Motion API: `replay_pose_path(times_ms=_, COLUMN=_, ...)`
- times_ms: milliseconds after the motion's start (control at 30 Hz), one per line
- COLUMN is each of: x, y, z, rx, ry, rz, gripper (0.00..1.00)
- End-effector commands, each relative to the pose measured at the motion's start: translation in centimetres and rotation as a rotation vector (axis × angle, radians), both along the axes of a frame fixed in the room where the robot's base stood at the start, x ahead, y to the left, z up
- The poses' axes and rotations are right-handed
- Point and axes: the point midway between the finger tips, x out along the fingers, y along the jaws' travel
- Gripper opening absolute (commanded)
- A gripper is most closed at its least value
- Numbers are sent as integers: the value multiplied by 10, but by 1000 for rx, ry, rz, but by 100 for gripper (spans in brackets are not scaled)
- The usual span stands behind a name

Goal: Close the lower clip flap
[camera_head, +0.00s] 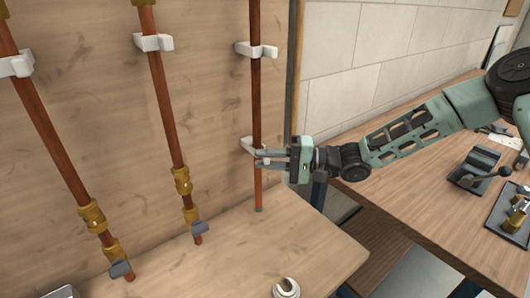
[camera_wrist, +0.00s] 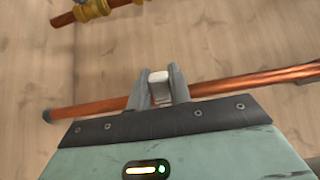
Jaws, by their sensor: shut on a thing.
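A copper pipe (camera_head: 257,105) runs upright along the wooden panel in the head view, and it crosses the wrist view (camera_wrist: 240,82). The lower white clip (camera_head: 247,144) sits on this pipe, partly hidden by my gripper. My gripper (camera_head: 262,157) reaches in from the right at the lower clip, with its fingers at the pipe. In the wrist view my gripper (camera_wrist: 161,88) is shut on a white piece of the clip (camera_wrist: 159,87), which shows between the fingertips. Whether the flap is fully closed around the pipe cannot be told.
An upper white clip (camera_head: 257,50) holds the same pipe higher up. Two more copper pipes with brass fittings (camera_head: 183,180) stand to the left. A wooden workbench (camera_head: 420,190) with tools is on the right. A white round part (camera_head: 286,287) lies on the ledge below.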

Motion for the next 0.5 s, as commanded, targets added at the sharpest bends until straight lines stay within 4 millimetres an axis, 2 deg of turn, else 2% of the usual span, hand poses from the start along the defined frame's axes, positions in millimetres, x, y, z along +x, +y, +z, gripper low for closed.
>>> replay_pose_path(times_ms=500, x=15, y=-6, z=-3, rx=-6, ry=-5, rz=454, gripper=0)
